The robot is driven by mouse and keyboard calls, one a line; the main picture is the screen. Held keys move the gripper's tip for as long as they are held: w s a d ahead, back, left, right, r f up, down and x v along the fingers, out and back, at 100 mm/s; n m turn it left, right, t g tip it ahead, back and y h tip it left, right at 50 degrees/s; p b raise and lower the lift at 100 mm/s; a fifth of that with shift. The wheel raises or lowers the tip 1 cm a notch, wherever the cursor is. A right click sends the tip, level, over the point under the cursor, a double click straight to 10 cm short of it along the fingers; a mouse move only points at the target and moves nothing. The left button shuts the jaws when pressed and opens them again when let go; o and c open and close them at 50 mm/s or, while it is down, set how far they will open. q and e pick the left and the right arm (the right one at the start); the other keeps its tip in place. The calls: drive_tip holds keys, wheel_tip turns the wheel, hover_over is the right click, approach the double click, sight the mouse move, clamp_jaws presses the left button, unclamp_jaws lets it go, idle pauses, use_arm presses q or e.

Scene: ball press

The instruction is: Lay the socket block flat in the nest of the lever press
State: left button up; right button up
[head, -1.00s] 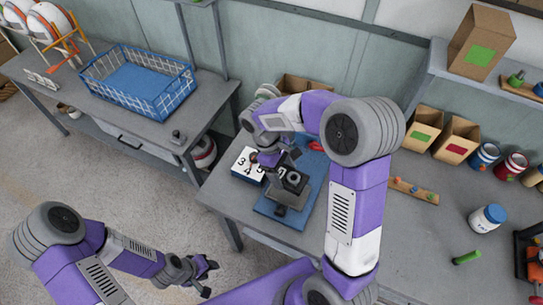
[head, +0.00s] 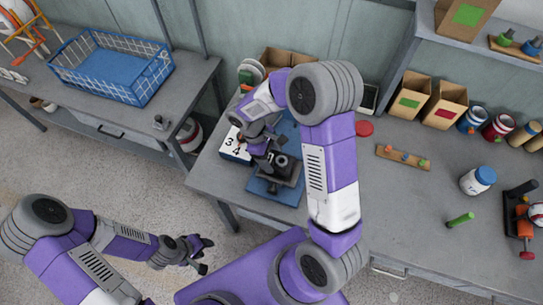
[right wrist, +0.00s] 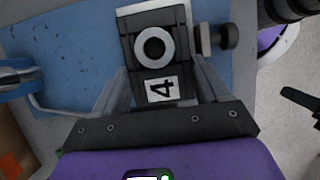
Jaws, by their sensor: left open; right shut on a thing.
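The dark socket block (right wrist: 160,75) with a pale ring and a white "4" label is between the fingers of my right gripper (right wrist: 165,70) in the right wrist view. My right gripper is shut on it. In the head view the ring (head: 281,160) shows just right of my right gripper (head: 266,155), over a dark fixture on a blue plate (head: 268,194). A dark knob (right wrist: 226,37) shows beside the block. I cannot tell whether the block rests flat or is held slightly above. My left gripper (head: 203,255) is open and empty, over the floor, away from the workbench.
A white board (head: 236,147) with numbers stands left of the fixture. A wooden strip with pegs (head: 403,157), a white jar (head: 477,181), a green peg (head: 460,219) and an orange and black device (head: 527,220) are to the right. A blue basket (head: 112,75) sits on another table.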

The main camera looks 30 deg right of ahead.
drive_tip(key=shift+f+b, duration=0.4)
drive_tip(key=shift+f, duration=0.15)
drive_tip(key=o, duration=1.2)
drive_tip(key=shift+r, duration=0.15)
drive_tip(key=shift+r+p, duration=0.35)
drive_tip(key=p+v, duration=0.2)
drive_tip(key=v, duration=1)
drive_tip(key=shift+r, duration=0.25)
drive_tip(key=shift+s+p, duration=0.1)
drive_tip(key=shift+p, duration=0.25)
